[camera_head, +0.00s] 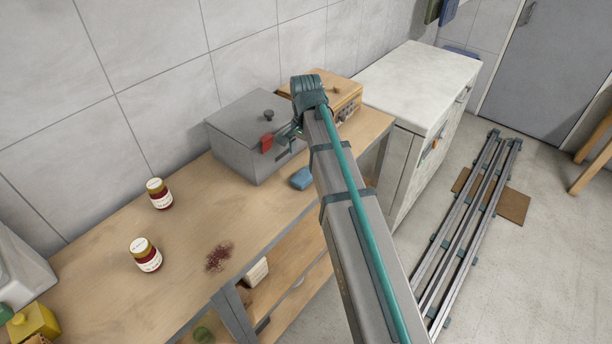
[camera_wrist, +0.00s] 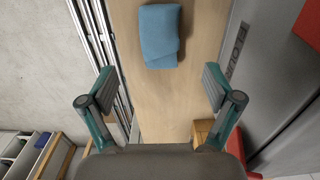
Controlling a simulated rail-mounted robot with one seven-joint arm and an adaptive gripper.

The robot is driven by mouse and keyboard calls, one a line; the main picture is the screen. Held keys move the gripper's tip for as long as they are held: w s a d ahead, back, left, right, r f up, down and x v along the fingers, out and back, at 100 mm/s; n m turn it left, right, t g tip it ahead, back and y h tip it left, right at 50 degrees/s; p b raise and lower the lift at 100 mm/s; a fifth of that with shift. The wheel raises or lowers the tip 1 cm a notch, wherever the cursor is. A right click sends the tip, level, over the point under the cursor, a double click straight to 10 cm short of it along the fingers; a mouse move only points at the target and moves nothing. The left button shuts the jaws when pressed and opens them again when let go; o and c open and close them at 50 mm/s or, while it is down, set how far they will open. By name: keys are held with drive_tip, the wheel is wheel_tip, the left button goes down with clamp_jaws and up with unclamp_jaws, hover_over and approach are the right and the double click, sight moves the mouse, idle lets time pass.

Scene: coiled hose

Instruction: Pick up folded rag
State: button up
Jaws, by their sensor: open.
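The folded rag is a small blue cloth (camera_head: 301,179) lying on the wooden workbench (camera_head: 184,270), in front of a grey metal box. In the wrist view the blue rag (camera_wrist: 159,37) lies at the top centre, beyond my fingertips. My gripper (camera_wrist: 156,88) is open, with its two fingers wide apart and nothing between them. The bench top shows below the rag between the fingers. In the head view my arm reaches over the bench, and the fingers are mostly hidden near the grey box.
The grey box (camera_head: 240,140) with a red tag stands right behind the rag. A wooden box (camera_head: 345,92) stands beyond it. Two jars (camera_head: 159,194) and (camera_head: 145,255) and a dark red stain (camera_head: 219,258) are on the left. A white cabinet (camera_head: 415,80) stands at the right.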

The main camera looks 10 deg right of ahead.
sight(305, 173)
drive_tip(key=shift+f+p, duration=1.25)
drive_tip(key=shift+f, duration=2.35)
drive_tip(key=shift+c, duration=0.2)
drive_tip(key=c, duration=1.1)
